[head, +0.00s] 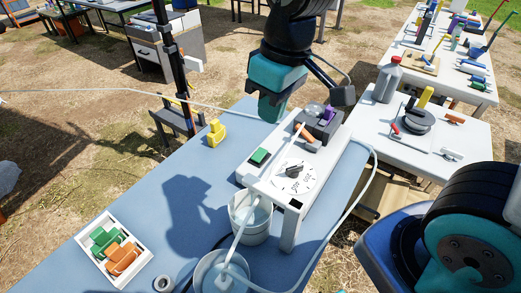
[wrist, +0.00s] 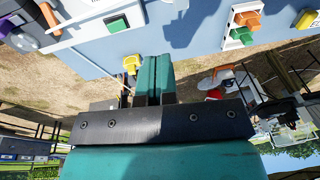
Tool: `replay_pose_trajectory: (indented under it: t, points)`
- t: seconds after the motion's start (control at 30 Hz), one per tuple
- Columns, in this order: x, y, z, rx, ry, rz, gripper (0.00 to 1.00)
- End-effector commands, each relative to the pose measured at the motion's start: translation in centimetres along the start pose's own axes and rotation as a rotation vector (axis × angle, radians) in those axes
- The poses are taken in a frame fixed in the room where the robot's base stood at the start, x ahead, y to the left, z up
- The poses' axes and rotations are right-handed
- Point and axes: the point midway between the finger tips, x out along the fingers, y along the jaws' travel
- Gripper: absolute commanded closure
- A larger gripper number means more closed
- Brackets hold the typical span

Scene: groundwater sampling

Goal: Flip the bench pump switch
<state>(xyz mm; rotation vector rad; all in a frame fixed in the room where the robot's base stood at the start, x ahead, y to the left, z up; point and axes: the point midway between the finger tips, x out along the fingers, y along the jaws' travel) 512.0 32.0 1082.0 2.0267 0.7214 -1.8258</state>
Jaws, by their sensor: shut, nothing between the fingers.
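The bench pump (head: 319,122) is a dark grey box with a purple knob, on a white raised stand (head: 272,188). A green rectangular piece, apparently the switch (head: 259,157), sits on the stand's left part, near a white dial plate (head: 295,178) with a black knob. My gripper (head: 270,115) is shut and empty, with teal fingers pointing down above the stand's back left edge, apart from the green piece. In the wrist view my shut fingers (wrist: 153,62) show, with part of the pump (wrist: 27,12) at upper left.
A yellow object (head: 216,133) stands on the blue bench left of the stand. Two white buckets (head: 251,232) are at the front. A white tray (head: 97,228) holds green and orange pieces. A thin pale tube crosses the bench. Another table (head: 470,135) with tools stands at right.

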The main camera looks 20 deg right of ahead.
Motion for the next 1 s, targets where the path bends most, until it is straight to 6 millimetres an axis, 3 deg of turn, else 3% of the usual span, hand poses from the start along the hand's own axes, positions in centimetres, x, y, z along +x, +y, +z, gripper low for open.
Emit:
replay_pose_trajectory:
  t: [0.03,0.1,0.33,0.53,1.0]
  points:
    - [2.2,1.5,-1.4,-0.002,-0.024,0.038,1.00]
    - [4.0,3.4,-3.2,-0.002,-0.049,0.096,1.00]
    - [8.8,7.9,-6.8,-0.008,-0.112,0.240,1.00]
    - [10.1,9.6,-7.6,-0.007,-0.134,0.287,1.00]
    - [10.9,9.8,-7.5,-0.008,-0.137,0.288,1.00]
